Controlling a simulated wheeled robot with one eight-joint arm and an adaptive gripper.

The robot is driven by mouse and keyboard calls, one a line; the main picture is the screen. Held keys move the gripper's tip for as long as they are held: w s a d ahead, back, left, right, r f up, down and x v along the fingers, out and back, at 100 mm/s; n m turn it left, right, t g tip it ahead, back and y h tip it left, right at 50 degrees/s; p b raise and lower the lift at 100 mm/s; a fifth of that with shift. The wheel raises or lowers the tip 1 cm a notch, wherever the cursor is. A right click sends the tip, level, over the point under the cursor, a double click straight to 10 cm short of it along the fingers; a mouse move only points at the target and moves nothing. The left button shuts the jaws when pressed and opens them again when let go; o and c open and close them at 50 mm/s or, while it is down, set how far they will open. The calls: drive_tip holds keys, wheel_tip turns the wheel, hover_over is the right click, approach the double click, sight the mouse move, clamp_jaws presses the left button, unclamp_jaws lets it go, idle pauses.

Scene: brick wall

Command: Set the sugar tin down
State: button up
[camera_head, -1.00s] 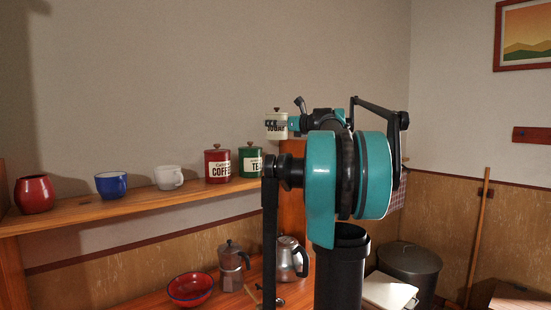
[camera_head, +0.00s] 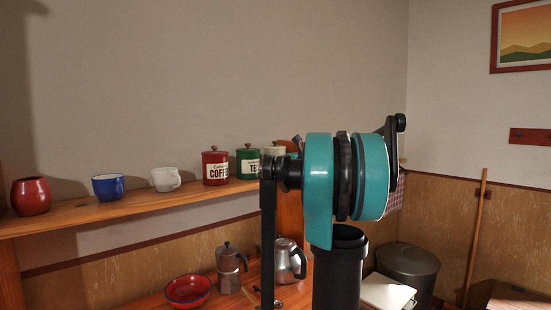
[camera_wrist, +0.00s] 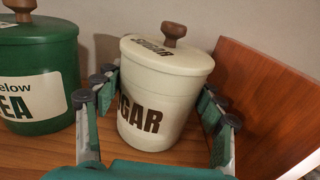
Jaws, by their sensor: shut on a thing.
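The sugar tin (camera_wrist: 165,85) is cream with a lid, a brown wooden knob and dark SUGAR lettering. My gripper (camera_wrist: 158,84) is shut on it, with fingers on both sides of its body. In the head view the tin (camera_head: 273,151) shows at the right end of the wall shelf (camera_head: 140,206), mostly hidden by my arm. In the wrist view its base is at or just above the shelf board; I cannot tell whether it touches. It looks slightly tilted in that view.
The green tea tin (camera_wrist: 40,70) stands close on the left, with the red coffee tin (camera_head: 215,167) beyond it. A wooden end panel (camera_wrist: 265,105) rises close on the right. A white cup (camera_head: 165,179), blue cup (camera_head: 108,187) and red pot (camera_head: 31,196) stand farther left.

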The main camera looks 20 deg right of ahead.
drive_tip(key=o, duration=1.6)
drive_tip(key=shift+c, duration=0.2)
drive_tip(key=shift+s+d, duration=0.15)
drive_tip(key=shift+s, duration=0.05)
drive_tip(key=v, duration=1.1)
drive_tip(key=shift+s, duration=0.3)
